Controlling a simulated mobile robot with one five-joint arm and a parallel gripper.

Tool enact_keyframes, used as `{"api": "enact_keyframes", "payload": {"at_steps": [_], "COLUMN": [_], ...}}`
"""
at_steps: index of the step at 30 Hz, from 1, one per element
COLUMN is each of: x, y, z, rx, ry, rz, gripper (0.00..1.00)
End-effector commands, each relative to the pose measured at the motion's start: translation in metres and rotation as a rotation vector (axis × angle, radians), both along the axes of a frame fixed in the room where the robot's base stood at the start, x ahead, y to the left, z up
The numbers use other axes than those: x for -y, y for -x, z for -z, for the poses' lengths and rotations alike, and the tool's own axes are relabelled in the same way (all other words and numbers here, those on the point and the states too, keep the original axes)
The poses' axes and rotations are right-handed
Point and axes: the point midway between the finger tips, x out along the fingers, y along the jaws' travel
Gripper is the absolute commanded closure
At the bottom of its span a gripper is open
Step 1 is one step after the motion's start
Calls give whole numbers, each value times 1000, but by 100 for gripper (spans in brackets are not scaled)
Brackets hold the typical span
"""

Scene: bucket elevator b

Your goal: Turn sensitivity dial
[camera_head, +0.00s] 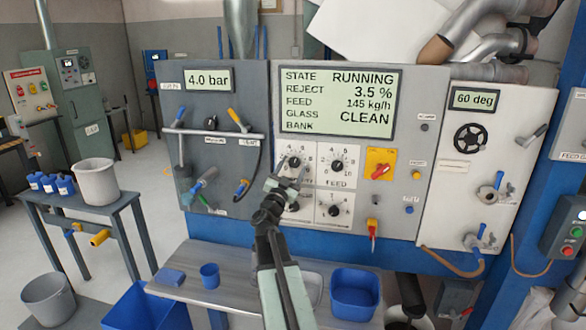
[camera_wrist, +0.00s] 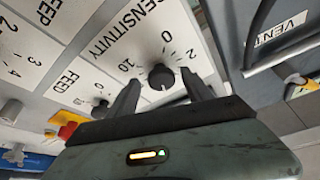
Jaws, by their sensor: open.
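The sensitivity dial (camera_wrist: 162,77) is a round black knob on a white plate. In the wrist view its label reads SENSITIVITY, and the scale figures 0, 2 and 10 show around it. In the head view it is the upper-left dial (camera_head: 294,161) of the panel's dial group, partly close behind my gripper. My gripper (camera_head: 287,180) is open at the panel. In the wrist view its two dark fingers (camera_wrist: 161,92) stand one on each side of the knob. The knob shows between them, with gaps; I see no clear contact. Its exact setting is hard to read.
The feed dial (camera_head: 337,165) sits just right, with the red switch on a yellow plate (camera_head: 380,165) beyond. A display (camera_head: 338,102) is above. Levers and hoses (camera_head: 240,120) crowd the left panel. A shelf (camera_head: 240,287) with blue containers lies below.

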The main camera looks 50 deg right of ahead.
Motion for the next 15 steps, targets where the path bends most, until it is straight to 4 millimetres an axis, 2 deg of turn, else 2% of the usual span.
{"api": "enact_keyframes", "payload": {"at_steps": [10, 15], "x": [-54, -64], "y": [26, 29], "z": [25, 27], "rx": [0, 0], "ry": [0, -1], "rz": [0, 1], "gripper": [41, 41]}}
